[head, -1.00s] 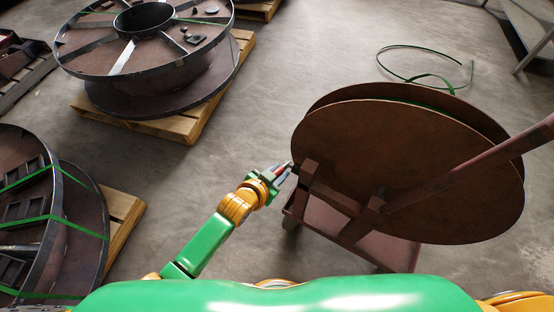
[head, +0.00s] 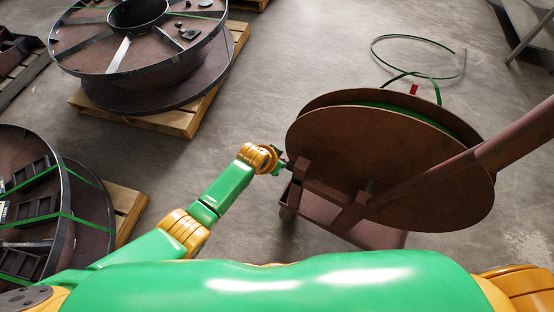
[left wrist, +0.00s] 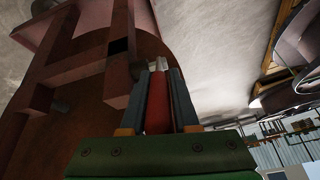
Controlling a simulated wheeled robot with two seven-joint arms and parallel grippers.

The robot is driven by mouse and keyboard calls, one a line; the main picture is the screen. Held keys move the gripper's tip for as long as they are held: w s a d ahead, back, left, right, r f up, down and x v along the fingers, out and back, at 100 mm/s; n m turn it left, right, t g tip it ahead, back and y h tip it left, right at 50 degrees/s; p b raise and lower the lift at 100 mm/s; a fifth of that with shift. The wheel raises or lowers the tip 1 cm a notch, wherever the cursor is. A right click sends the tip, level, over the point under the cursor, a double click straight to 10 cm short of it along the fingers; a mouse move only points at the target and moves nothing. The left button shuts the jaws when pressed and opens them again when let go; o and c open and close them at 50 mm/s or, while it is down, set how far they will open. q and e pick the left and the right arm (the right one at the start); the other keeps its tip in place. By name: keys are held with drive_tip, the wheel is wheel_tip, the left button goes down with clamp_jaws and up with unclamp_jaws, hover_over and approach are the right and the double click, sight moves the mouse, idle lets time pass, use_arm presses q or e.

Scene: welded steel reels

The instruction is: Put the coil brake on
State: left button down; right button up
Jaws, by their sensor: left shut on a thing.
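The reel cart stands at the right of the head view, with a brown disc (head: 390,160) and green strap (head: 415,108) wound behind it. My left gripper (head: 283,164) is at the left end of the cart's frame. In the left wrist view, my left gripper (left wrist: 158,105) is shut on a red lever (left wrist: 157,103) with a pale tip (left wrist: 158,64), beside the cart's brown steel frame (left wrist: 120,70). A small red piece (head: 414,90) shows above the disc's far rim. Whether it belongs to the brake I cannot tell. My right gripper is out of view.
A loop of loose green strap (head: 420,40) lies on the floor behind the cart. A long brown bar (head: 480,155) slopes up right from the cart. Steel reels (head: 140,50) rest on pallets (head: 185,122) at the left. The floor between is clear.

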use_arm(q)
drive_tip(key=shift+w+d+r, duration=0.15)
drive_tip(key=shift+r, duration=0.1)
drive_tip(key=c, duration=1)
unclamp_jaws()
drive_tip(key=o, duration=0.3)
drive_tip(key=shift+f, duration=0.15)
drive_tip(key=p+v, duration=0.3)
drive_tip(key=v, duration=0.3)
drive_tip(key=shift+w, duration=0.1)
drive_tip(key=shift+s+r, duration=0.3)
drive_tip(key=shift+r, duration=0.25)
drive_tip(key=shift+f, duration=0.1)
